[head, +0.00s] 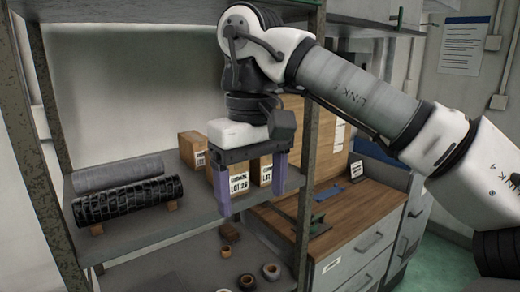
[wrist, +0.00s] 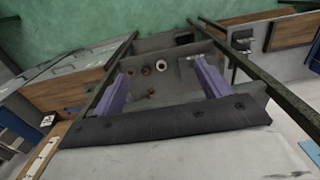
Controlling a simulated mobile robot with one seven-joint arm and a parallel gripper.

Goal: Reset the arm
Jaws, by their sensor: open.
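My gripper (head: 250,190) hangs pointing down in front of the metal shelf unit in the head view, with its two purple fingers wide apart. The fingers are open and hold nothing. A cardboard box labelled "LOT 26" (head: 239,180) shows between and behind them on the shelf. In the wrist view my gripper (wrist: 158,88) is also open, with bare space between the fingers. Several small round parts show on a grey surface beyond the fingers in that view.
A grey roll (head: 118,174) and a black wrapped roll (head: 127,201) lie on the shelf (head: 150,232) at left. Brown rings (head: 271,271) lie on the lower shelf. A shelf post (head: 307,150) stands close right of my gripper. A wooden-topped cabinet (head: 365,212) is at right.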

